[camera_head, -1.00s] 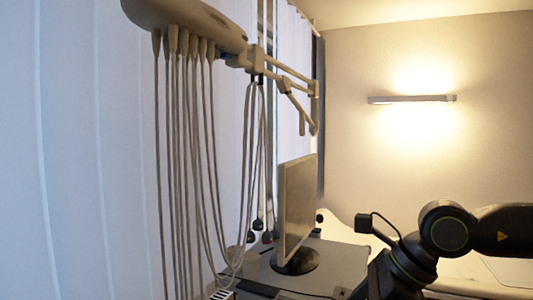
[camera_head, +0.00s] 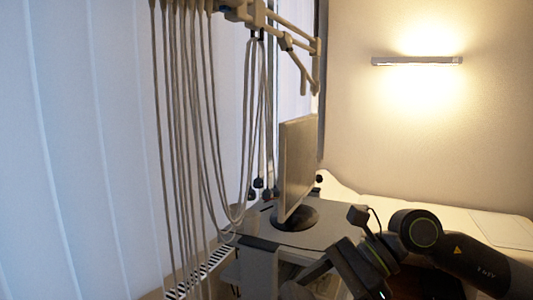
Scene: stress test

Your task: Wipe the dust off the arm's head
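The beige jointed arm (camera_head: 285,38) hangs at the top centre, with several grey cables (camera_head: 185,120) dangling below it. Its rounded head is cut off by the top edge, so its surface and any dust on it are hidden. My black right arm (camera_head: 415,232) comes in from the lower right, well below and to the right of the beige arm. The dark end of my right arm reaches toward the bottom centre, but its fingers cannot be made out clearly. No wiping cloth can be made out. My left gripper is out of view.
A monitor (camera_head: 297,165) stands on a grey trolley top (camera_head: 285,236) under the beige arm. A light-coloured couch (camera_head: 450,208) lies behind my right arm. A lit wall lamp (camera_head: 417,61) is at the back. Pale vertical blinds (camera_head: 70,130) fill the left side.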

